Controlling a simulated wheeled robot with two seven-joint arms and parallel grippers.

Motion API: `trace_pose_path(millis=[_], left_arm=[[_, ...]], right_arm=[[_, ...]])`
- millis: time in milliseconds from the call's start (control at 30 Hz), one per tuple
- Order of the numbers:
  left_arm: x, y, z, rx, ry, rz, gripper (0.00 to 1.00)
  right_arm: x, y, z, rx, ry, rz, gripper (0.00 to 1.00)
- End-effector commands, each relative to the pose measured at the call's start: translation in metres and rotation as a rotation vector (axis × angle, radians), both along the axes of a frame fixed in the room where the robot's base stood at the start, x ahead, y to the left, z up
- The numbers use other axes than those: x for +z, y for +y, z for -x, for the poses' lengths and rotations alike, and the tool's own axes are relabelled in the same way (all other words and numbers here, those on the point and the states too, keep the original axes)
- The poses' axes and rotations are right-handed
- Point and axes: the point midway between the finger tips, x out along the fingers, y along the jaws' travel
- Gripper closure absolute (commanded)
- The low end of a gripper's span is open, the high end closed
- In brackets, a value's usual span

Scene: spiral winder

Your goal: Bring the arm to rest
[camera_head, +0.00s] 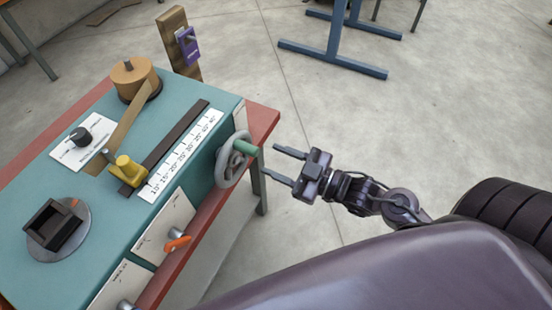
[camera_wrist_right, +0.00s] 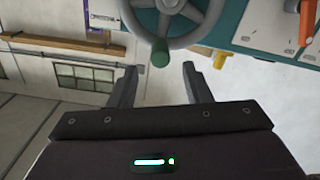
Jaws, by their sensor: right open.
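My right gripper (camera_head: 276,163) is open and empty, just right of the winder's grey handwheel (camera_head: 226,166) in the head view. The handwheel has a green handle (camera_head: 245,147) that points toward the gripper. The fingertips look apart from the handle. In the right wrist view, the open fingers (camera_wrist_right: 157,82) point toward the wheel (camera_wrist_right: 175,18), and the green handle (camera_wrist_right: 160,53) shows between and beyond them. My left gripper is not in view.
The teal winder (camera_head: 200,120) stands on a red-edged table (camera_head: 264,122) at left. It carries a tan roll (camera_head: 134,78), a yellow clamp (camera_head: 127,170), a scale (camera_head: 182,158) and an orange lever (camera_head: 177,244). A wooden post (camera_head: 174,32) stands behind. Open floor (camera_head: 440,110) lies right, with blue legs (camera_head: 335,50) beyond.

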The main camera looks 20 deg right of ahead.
Motion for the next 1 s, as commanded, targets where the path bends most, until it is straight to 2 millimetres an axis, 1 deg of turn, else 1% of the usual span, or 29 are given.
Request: trace_pose_path(millis=[267, 333, 367, 467, 567, 600, 667, 700, 767, 800, 867, 900, 967, 1000], left_arm=[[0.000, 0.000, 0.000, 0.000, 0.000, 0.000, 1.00], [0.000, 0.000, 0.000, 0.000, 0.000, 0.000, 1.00], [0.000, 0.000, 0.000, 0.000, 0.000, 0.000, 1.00], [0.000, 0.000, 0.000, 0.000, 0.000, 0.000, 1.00], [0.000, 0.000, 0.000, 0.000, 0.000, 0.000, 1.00], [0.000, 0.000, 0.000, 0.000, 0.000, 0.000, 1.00], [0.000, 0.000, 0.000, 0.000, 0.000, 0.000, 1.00], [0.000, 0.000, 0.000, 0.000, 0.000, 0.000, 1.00], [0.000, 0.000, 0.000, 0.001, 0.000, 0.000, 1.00], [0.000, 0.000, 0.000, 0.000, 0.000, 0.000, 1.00], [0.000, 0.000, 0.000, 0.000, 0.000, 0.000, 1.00], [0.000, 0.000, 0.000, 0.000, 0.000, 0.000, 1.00], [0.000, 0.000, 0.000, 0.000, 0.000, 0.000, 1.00], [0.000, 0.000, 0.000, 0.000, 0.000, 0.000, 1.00]], right_arm=[[0.000, 0.000, 0.000, 0.000, 0.001, 0.000, 0.56], [-0.005, -0.002, -0.001, -0.007, 0.010, 0.000, 0.56], [-0.010, -0.003, -0.002, -0.016, 0.019, 0.001, 0.56], [-0.043, -0.016, -0.008, -0.070, 0.085, 0.005, 0.56], [-0.103, -0.035, -0.012, -0.159, 0.206, 0.018, 0.56], [-0.132, -0.043, -0.011, -0.200, 0.264, 0.025, 0.56], [-0.177, -0.053, -0.005, -0.257, 0.359, 0.038, 0.56], [-0.207, -0.059, 0.001, -0.293, 0.423, 0.049, 0.56], [-0.251, -0.065, 0.014, -0.343, 0.519, 0.067, 0.56], [-0.279, -0.067, 0.025, -0.371, 0.586, 0.081, 0.56], [-0.321, -0.070, 0.045, -0.412, 0.687, 0.105, 0.56], [-0.347, -0.070, 0.061, -0.436, 0.755, 0.123, 0.56], [-0.385, -0.070, 0.087, -0.468, 0.858, 0.155, 0.56], [-0.409, -0.069, 0.107, -0.488, 0.928, 0.179, 0.56]])
